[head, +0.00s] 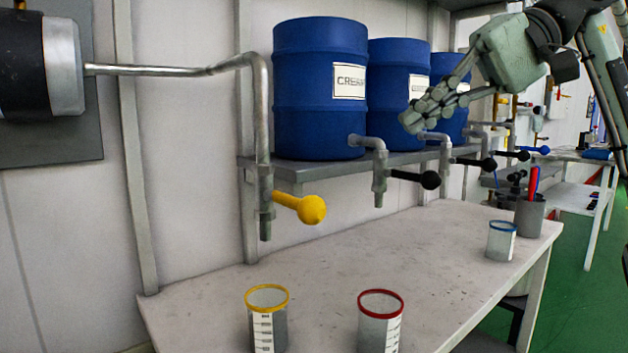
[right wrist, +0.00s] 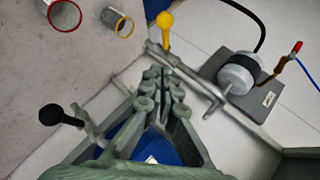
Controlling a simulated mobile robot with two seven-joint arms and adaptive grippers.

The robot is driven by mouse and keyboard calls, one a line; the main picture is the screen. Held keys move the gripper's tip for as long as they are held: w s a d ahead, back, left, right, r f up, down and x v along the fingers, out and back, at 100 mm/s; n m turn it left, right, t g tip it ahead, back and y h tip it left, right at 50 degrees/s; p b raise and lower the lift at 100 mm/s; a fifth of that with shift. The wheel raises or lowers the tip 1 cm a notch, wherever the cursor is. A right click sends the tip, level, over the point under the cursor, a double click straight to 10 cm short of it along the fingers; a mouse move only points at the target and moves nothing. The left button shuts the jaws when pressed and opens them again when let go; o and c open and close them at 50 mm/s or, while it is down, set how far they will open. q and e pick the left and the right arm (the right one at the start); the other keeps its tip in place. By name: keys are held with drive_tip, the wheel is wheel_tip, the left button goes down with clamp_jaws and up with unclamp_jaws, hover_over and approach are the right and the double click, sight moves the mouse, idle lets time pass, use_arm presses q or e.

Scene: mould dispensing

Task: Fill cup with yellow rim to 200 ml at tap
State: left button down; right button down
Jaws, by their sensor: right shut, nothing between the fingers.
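The cup with the yellow rim (head: 266,325) stands upright on the white table near its front left. It also shows in the right wrist view (right wrist: 124,27). Its scale marks face the head camera; its fill level is not clear. The tap (head: 265,205) with the yellow ball handle (head: 312,209) hangs above the table, behind the cup. The handle sticks out to the right, and no stream shows below the spout. The yellow handle also shows in the right wrist view (right wrist: 165,20). My right gripper (head: 410,122) is shut and empty, raised in front of the blue barrels. My left gripper is out of view.
A cup with a red rim (head: 380,325) stands right of the yellow-rimmed one. A blue-rimmed cup (head: 501,240) and a grey holder (head: 530,215) stand at the far right. Blue barrels (head: 320,90) with black-handled taps (head: 379,172) sit on a shelf. The table middle is clear.

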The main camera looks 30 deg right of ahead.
sight(295, 204)
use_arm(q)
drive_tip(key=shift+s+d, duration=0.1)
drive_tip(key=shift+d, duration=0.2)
use_arm(e)
drive_tip(key=shift+s+d, duration=0.1)
drive_tip(key=shift+d, duration=0.05)
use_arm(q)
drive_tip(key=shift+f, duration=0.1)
use_arm(e)
drive_tip(key=shift+f, duration=0.1)
